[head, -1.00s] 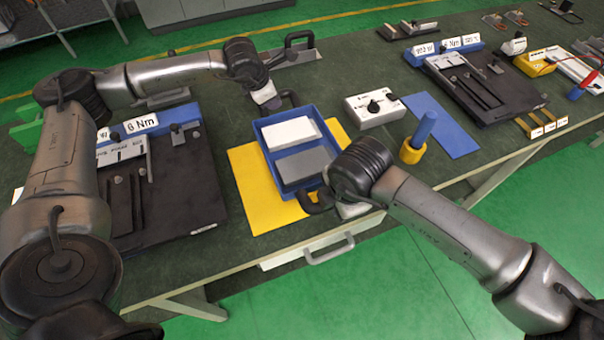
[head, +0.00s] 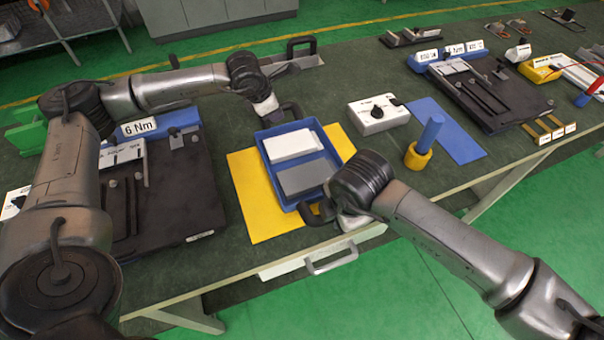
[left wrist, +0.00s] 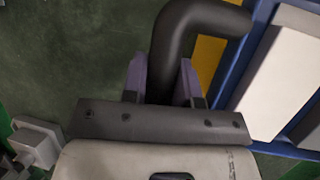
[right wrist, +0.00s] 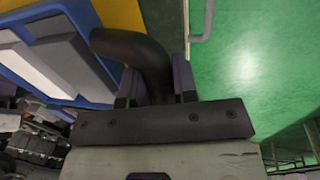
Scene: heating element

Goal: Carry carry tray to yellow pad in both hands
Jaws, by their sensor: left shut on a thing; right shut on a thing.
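The blue carry tray (head: 266,156) holds a white block (head: 292,145) and a grey block (head: 303,178). In the head view it is over the yellow pad (head: 251,200), which shows to its left, in front and a little at its right. I cannot tell whether the tray touches the pad. My left gripper (head: 270,112) is shut on the tray's far black handle (left wrist: 188,40). My right gripper (head: 335,213) is shut on the near black handle (right wrist: 145,60). The right fingertips are partly hidden by my arm in the head view.
A black fixture board (head: 175,195) lies left of the pad. Right of the tray are a white control box (head: 378,113), a yellow holder with a blue peg (head: 418,158) and a blue mat (head: 450,135). The bench's front edge and a drawer handle (head: 332,258) are close to my right gripper.

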